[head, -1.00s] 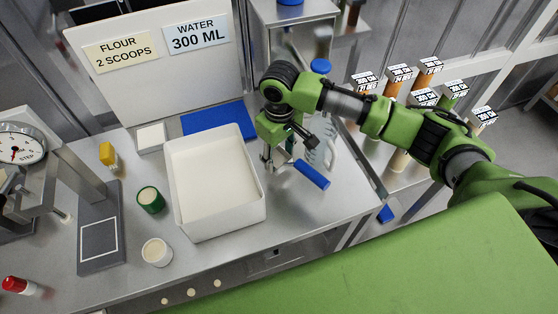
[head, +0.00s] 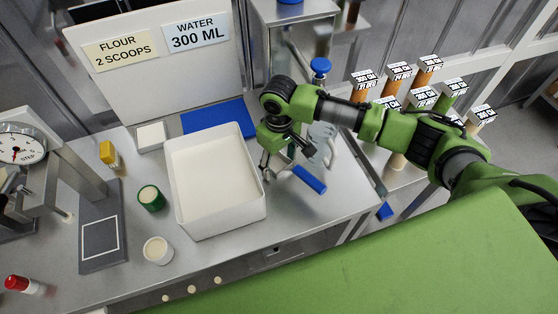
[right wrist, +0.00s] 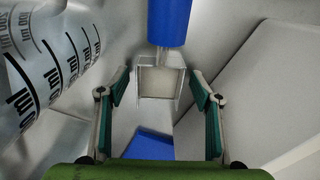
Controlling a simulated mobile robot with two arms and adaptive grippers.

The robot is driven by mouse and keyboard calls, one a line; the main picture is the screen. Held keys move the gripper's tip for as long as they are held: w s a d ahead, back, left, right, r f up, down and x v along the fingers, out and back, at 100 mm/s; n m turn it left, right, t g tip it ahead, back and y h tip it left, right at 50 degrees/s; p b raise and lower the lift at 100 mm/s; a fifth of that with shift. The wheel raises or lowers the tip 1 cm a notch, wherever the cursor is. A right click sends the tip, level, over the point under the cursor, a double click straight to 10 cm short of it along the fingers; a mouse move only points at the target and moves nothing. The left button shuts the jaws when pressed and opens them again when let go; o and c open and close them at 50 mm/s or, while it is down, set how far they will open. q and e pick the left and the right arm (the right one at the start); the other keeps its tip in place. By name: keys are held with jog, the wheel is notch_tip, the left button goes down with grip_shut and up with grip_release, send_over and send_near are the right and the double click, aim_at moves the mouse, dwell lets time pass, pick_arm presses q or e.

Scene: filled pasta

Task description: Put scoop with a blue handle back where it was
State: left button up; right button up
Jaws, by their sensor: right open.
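The scoop with the blue handle (head: 309,179) lies on the steel table, right of the white tub. In the right wrist view, its blue handle (right wrist: 171,20) points to the top and its small square metal cup (right wrist: 157,82) shows between the spread fingers. My right gripper (head: 281,163) is open, close over the cup end, with a gap on each side of the cup in the wrist view (right wrist: 160,80). In the head view the gripper hides the cup end. My left gripper is not in view.
A clear measuring jug (head: 323,146) stands close behind the scoop; its markings (right wrist: 55,70) fill the wrist view's left. The white tub (head: 177,212) is to the left, a blue mat (head: 215,117) behind it. The table right of the scoop is clear.

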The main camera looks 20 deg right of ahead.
jog(key=shift+r, duration=0.1)
notch_tip(320, 180, up, 12)
jog(key=b, duration=0.2)
dwell(0.7)
